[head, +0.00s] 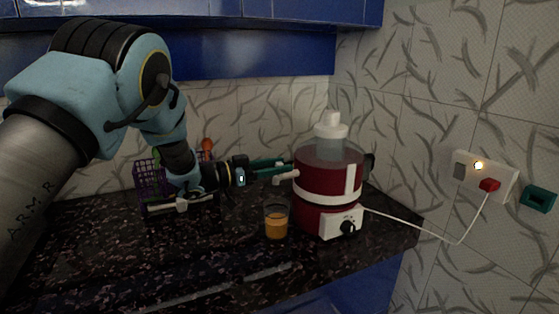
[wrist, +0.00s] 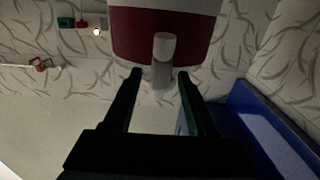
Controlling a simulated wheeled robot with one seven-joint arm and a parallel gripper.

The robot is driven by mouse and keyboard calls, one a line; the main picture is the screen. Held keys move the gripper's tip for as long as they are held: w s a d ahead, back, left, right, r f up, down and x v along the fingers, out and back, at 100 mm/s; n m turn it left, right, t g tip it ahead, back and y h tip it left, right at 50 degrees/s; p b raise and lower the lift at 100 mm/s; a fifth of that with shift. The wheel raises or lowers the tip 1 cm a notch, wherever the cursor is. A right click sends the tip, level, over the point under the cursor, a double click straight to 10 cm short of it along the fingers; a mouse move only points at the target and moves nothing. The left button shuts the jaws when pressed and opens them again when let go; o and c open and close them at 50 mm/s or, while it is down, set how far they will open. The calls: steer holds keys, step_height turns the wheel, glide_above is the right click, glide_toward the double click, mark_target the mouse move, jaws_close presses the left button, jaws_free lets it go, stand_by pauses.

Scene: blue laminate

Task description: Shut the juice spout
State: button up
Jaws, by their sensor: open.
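The juicer (head: 313,212) is dark red with a white band, a clear top and a white pusher. Its white spout (head: 286,177) sticks out to the left from the body. A glass of orange juice (head: 276,225) stands below the spout. My gripper (head: 286,165) is open and empty, level with the spout on the juicer's left. In the wrist view the spout (wrist: 163,47) lies ahead of and between the fingertips of my gripper (wrist: 160,74), with the red body (wrist: 129,38) behind. I cannot tell whether a finger touches the spout.
A purple rack (head: 150,187) stands behind my arm at the left. A white cable runs from the juicer to a wall socket (head: 485,175) with a red plug. The dark speckled counter (head: 215,265) is mostly clear in front.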

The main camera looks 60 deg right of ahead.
steer(key=shift+s+d, duration=0.15)
steer(key=shift+d, duration=0.15)
steer(key=shift+c, duration=0.4)
jaws_close()
